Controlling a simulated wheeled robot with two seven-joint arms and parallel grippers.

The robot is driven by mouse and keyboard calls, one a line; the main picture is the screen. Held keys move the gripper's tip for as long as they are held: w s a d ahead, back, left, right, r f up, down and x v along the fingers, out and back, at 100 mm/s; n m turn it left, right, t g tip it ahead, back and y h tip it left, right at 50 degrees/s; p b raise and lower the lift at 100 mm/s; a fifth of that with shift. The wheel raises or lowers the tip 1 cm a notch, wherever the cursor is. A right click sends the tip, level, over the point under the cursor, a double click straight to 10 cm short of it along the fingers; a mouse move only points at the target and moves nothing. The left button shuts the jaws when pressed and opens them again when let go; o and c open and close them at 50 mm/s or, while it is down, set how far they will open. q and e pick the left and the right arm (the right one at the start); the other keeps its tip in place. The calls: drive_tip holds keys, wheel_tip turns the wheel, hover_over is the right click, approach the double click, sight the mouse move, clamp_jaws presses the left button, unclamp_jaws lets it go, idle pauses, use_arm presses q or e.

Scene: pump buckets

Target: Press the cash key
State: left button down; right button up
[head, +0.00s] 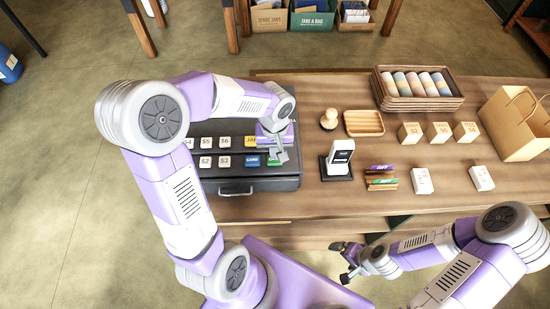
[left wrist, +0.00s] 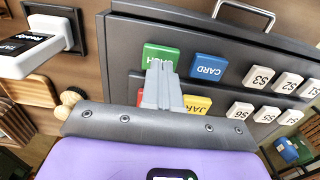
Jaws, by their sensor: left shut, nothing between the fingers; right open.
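The green cash key (left wrist: 157,50) sits on the sloped dark till (left wrist: 118,70), its lettering partly covered by my left gripper's fingertips (left wrist: 158,66). In the head view the green key (head: 273,161) shows beside my left gripper (head: 281,156). The left gripper is shut and empty, its tips over the near part of the key; I cannot tell whether they touch it. The blue card key (left wrist: 208,67) is to the right of the cash key in the wrist view. My right gripper (head: 344,263) is open and empty, in front of the table.
A yellow key (left wrist: 196,104) and a partly hidden red key are close to the left fingers. White keys (left wrist: 288,83) lie to the side. A card reader (head: 338,160) stands right of the till. Small boxes and a paper bag (head: 515,125) stand further right on the table.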

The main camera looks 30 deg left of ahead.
use_arm(q)
drive_tip(key=shift+f+b, duration=0.95)
drive_tip(key=shift+f, duration=0.1)
idle(0.5)
drive_tip(key=shift+r, duration=0.1)
drive_tip(key=shift+r+p, duration=2.6)
drive_tip(key=shift+r, duration=0.9)
